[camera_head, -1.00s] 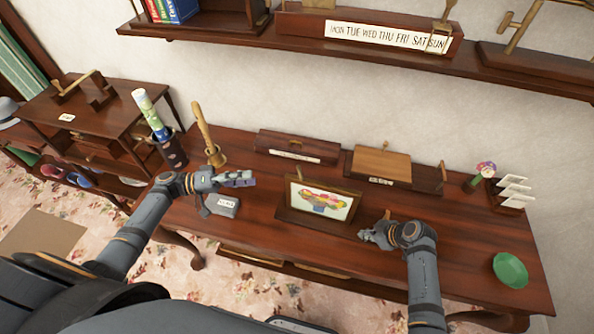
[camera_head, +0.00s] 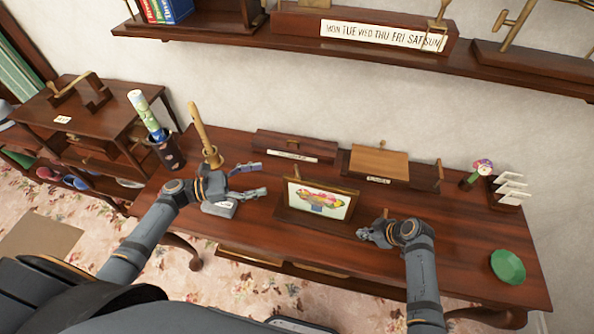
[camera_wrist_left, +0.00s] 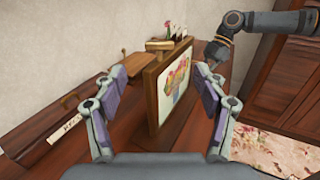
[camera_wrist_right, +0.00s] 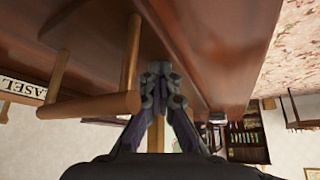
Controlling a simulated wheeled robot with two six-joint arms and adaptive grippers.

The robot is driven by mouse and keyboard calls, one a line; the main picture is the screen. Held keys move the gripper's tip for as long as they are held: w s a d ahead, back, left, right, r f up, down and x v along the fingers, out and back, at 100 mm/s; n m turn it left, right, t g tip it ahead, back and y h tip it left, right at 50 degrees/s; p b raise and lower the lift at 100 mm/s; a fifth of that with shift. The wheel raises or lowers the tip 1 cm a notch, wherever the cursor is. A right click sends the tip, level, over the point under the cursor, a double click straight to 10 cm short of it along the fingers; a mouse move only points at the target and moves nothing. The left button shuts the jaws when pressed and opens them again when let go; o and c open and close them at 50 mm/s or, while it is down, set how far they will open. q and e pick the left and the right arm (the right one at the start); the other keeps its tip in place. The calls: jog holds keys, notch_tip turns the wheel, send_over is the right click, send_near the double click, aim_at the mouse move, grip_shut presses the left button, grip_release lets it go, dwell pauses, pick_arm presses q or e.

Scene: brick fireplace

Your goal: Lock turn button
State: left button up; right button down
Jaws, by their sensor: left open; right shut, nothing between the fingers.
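A framed flower picture (camera_head: 318,200) stands upright in a dark wooden stand on the table. In the left wrist view the wooden frame (camera_wrist_left: 152,98) is seen edge-on, with a small wooden block (camera_wrist_left: 159,45) at its top; I cannot tell whether this is the turn button. My left gripper (camera_head: 260,179) is open and empty, left of the picture, its spread fingers (camera_wrist_left: 160,78) facing the frame's edge. My right gripper (camera_head: 364,233) is shut and empty, right of the picture. Its closed fingertips show in the right wrist view (camera_wrist_right: 158,70).
A wooden box (camera_head: 380,163) and a long dark box (camera_head: 294,146) stand at the back. A green dish (camera_head: 507,267) lies at the right. Clear table lies between.

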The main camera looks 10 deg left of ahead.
aim_at(297, 171)
pick_arm(q)
jog(key=x, duration=1.2)
pick_arm(e)
jog(key=shift+s+f, duration=0.1)
jog(key=shift+f, duration=0.05)
pick_arm(q)
jog(key=shift+s+a, duration=0.1)
jog(key=shift+c, duration=0.4)
jog(key=c, duration=1.1)
jog(key=shift+m+g, duration=0.3)
jog(key=shift+g, duration=0.1)
jog(key=m+g+h, duration=0.1)
jog(key=m+g, duration=0.2)
jog(key=g, duration=0.1)
jog(key=shift+g+h, duration=0.3)
jog(key=shift+h, duration=0.1)
jog(key=shift+f+m+g, duration=0.1)
jog(key=shift+m+g, duration=1)
jog(key=shift+g, duration=0.9)
